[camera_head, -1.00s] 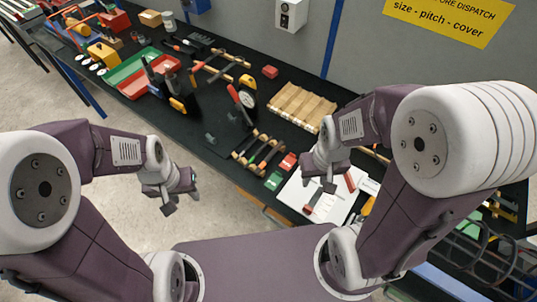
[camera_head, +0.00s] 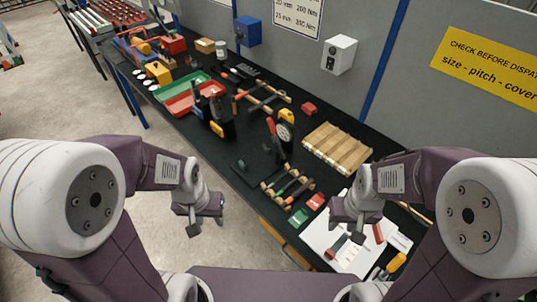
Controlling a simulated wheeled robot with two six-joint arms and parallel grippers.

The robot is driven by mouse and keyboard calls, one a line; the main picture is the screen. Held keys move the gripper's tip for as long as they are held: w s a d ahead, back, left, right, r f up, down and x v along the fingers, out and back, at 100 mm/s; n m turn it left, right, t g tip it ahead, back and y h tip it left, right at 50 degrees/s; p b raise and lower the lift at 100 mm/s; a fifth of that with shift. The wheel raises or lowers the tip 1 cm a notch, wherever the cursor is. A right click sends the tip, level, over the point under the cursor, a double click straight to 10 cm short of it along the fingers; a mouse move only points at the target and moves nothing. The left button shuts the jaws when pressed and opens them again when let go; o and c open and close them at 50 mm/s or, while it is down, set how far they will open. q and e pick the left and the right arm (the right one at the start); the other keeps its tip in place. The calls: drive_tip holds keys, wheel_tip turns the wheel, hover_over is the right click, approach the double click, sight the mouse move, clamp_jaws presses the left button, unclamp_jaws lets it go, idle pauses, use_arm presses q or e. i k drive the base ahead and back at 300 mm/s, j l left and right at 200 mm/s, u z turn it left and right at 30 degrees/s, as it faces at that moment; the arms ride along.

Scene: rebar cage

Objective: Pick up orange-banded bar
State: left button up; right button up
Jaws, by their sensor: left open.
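Several short bars with coloured bands lie side by side on a small rack (camera_head: 287,187) near the bench's front edge. Orange, green and red bands show among them, but they are too small for me to say for certain which bar is the orange-banded one. My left gripper (camera_head: 205,221) is open and empty over the floor, left of the rack and short of the bench. My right gripper (camera_head: 346,229) hangs over the white paper, right of the rack. Its jaws are small and partly turned away, so I cannot tell their opening.
The black bench (camera_head: 240,150) runs to the upper left. A wooden grooved block (camera_head: 337,148) lies behind the rack. Red (camera_head: 316,201) and green (camera_head: 298,218) blocks lie beside it. White paper (camera_head: 320,236) lies to the right. Green and red trays (camera_head: 190,94) are further back.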

sight(307, 185)
drive_tip(key=i+j+z, duration=0.15)
drive_tip(key=j, duration=0.2)
drive_tip(key=i+j+z, duration=0.1)
drive_tip(key=i+j, duration=0.15)
drive_tip(key=i+j+z, duration=0.15)
drive_tip(key=j, duration=0.3)
